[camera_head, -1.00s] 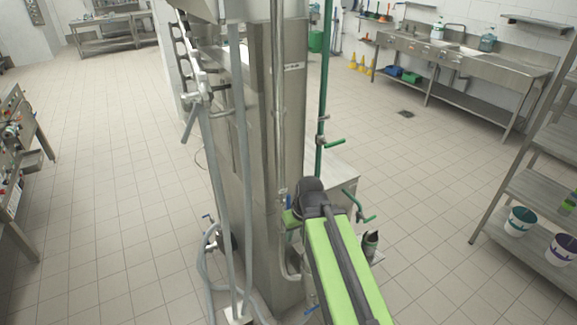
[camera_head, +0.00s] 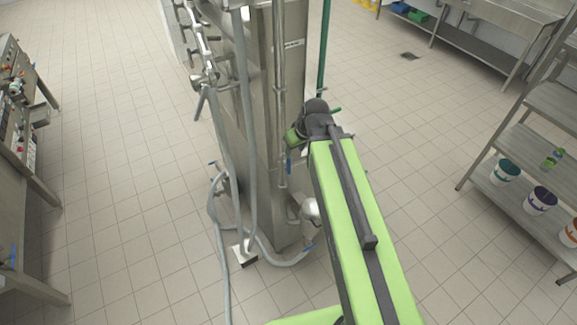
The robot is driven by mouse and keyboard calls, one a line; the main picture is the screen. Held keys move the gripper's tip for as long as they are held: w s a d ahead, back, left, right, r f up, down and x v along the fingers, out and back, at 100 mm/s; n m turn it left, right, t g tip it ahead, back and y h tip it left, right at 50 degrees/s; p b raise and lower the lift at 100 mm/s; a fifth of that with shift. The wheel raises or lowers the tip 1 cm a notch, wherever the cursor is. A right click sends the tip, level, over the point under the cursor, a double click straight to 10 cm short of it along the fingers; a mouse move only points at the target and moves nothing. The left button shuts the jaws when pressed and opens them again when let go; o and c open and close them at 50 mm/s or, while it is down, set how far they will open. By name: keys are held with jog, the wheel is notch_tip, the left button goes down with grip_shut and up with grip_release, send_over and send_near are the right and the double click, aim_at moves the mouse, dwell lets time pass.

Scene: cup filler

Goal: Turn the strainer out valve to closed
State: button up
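A tall steel machine (camera_head: 262,130) stands in the middle with pipes on its near side. Small blue valve handles show on it: one on a vertical pipe (camera_head: 289,165) beside my arm, one low at the left (camera_head: 213,163), and one at the end of the lower hose (camera_head: 309,247). I cannot tell which is the strainer out valve, or whether it is open or closed. A rounded metal part sits low beside my arm. My green arm reaches up from the lower right to a dark joint close to the machine's right side. My gripper is not in view, so its state is hidden.
Grey hoses (camera_head: 217,205) hang down the machine's left side to the floor. A steel shelf (camera_head: 545,140) with several tubs stands at the right. A workbench (camera_head: 30,190) is at the left. Tiled floor is open on both sides.

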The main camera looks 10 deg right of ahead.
aim_at(289, 166)
jog(key=b+x, duration=1.2)
jog(key=x, duration=0.3)
grip_shut()
dwell(0.8)
